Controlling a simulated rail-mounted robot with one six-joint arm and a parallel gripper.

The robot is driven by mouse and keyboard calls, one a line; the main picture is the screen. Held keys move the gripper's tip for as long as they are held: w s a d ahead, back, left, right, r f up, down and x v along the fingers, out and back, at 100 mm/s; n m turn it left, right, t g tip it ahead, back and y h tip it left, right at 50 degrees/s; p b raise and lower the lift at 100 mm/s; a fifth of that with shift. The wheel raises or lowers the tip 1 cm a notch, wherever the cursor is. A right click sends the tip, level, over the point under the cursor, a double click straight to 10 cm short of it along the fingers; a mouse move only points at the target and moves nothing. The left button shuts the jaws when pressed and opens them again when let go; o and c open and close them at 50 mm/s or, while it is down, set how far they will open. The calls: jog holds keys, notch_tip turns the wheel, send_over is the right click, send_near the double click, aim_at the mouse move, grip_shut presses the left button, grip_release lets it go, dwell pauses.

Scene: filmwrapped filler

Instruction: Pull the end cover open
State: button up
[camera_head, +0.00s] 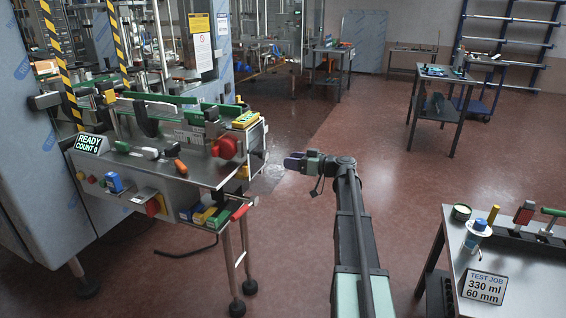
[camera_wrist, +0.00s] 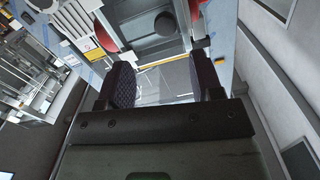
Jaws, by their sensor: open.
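The end cover (camera_head: 256,150) looks like a framed panel on the right end of the machine, beside a red round knob. In the wrist view, what seems to be its clear pane (camera_wrist: 165,82), with a yellow edge strip, shows beyond and between the fingers. My gripper (camera_head: 293,162) is a short way to the right of the machine end in the head view and points at it. In the wrist view its two dark padded fingers (camera_wrist: 165,85) are apart with nothing held between them. I cannot make out the cover's handle clearly.
The machine's steel deck (camera_head: 205,172) has tools and a red knob (camera_head: 225,147) on it. Its front rail holds a red-handled part (camera_head: 239,212) and coloured blocks. A bench (camera_head: 460,232) with a job sign (camera_head: 484,287) stands at the right. The red floor between is clear.

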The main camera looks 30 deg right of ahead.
aim_at(264, 154)
jog(key=w+a, duration=0.2)
jog(key=w+a+n, duration=0.1)
jog(key=w+a, duration=0.2)
jog(key=w+a+n, duration=0.1)
jog(key=w+a, duration=0.1)
jog(key=w, duration=0.1)
jog(key=shift+w+a+r, duration=0.15)
jog(key=shift+a+r, duration=0.2)
jog(key=shift+r, duration=0.05)
grip_shut()
